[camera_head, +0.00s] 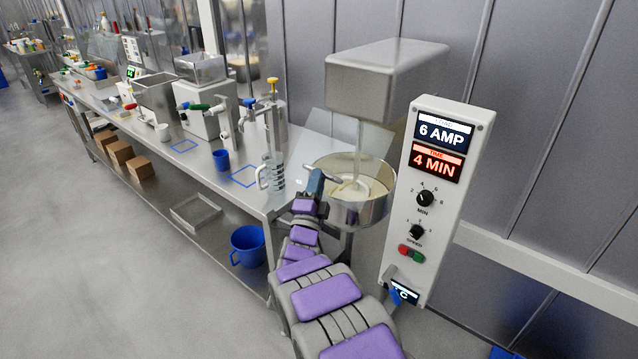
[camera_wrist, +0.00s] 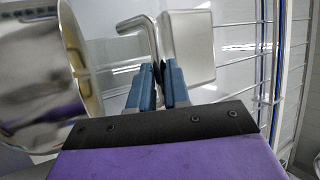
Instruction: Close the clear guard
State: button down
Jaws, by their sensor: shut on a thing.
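The mixer has a steel bowl (camera_head: 350,212) with pale dough in it and a box-shaped head (camera_head: 385,75) above. The clear guard (camera_head: 335,132) is a see-through pane at the left of the mixer, between head and bowl; its edges are faint and its exact angle is hard to tell. My gripper (camera_head: 316,178) is at the bowl's left rim. In the wrist view, the blue fingers (camera_wrist: 160,88) are shut on a bent metal rod (camera_wrist: 153,42), which looks like the guard's handle. The bowl (camera_wrist: 45,70) fills the left of that view.
A white control panel (camera_head: 424,200) with displays, knobs and red and green buttons stands right of the bowl. A measuring jug (camera_head: 273,174) is on the bench's near end, close to my arm. A blue bucket (camera_head: 247,246) sits on the lower shelf. Open floor lies at left.

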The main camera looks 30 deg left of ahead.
jog(key=shift+w+f, duration=0.1)
jog(key=shift+f, duration=0.45)
jog(key=c, duration=1.1)
grip_release()
jog(key=shift+w+a, duration=0.1)
jog(key=shift+w, duration=0.1)
jog(key=shift+r, duration=0.1)
jog(key=shift+s, duration=0.1)
jog(key=p+v, duration=0.2)
jog(key=v, duration=1.5)
